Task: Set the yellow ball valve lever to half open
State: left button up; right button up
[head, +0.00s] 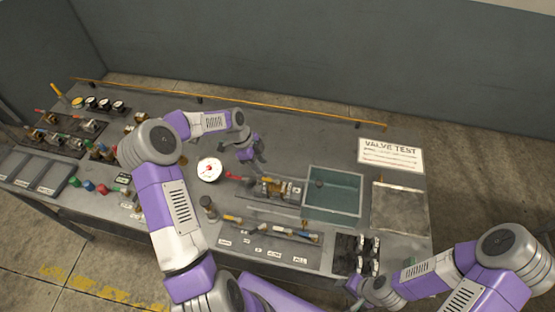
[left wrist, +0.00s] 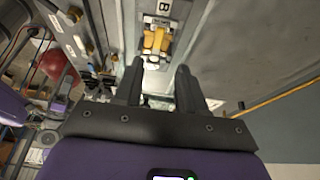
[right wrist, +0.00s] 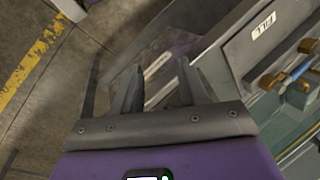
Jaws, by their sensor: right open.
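A valve with a small yellow lever (head: 232,218) sits on the front pipe row of the bench. Its exact angle is too small to tell. My left gripper (head: 258,168) hangs above the bench, behind the clamped brass valve (head: 275,188) and near a red lever (head: 234,177). In the left wrist view my left gripper's fingers (left wrist: 157,80) are apart and empty, with a yellow-brass fitting (left wrist: 157,40) beyond them. My right gripper (right wrist: 160,85) is open and empty. It is at the bench's front right, beside a blue-handled valve (right wrist: 290,80).
A water tank (head: 333,190) stands right of the clamped valve, with a VALVE TEST sign (head: 391,153) behind. A white gauge (head: 209,170) is at the left. Trays (head: 45,178) and loose parts fill the left end. A yellow rail (head: 250,105) runs along the back.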

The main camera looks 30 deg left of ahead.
aim_at(270, 180)
pick_arm(q)
jog(key=shift+s+p+x, duration=0.15)
jog(key=shift+p+x, duration=0.05)
jog(key=shift+x, duration=1.5)
jog(key=shift+s+p+x, duration=0.15)
jog(key=shift+p+x, duration=0.05)
jog(key=shift+x, duration=1.5)
grip_shut()
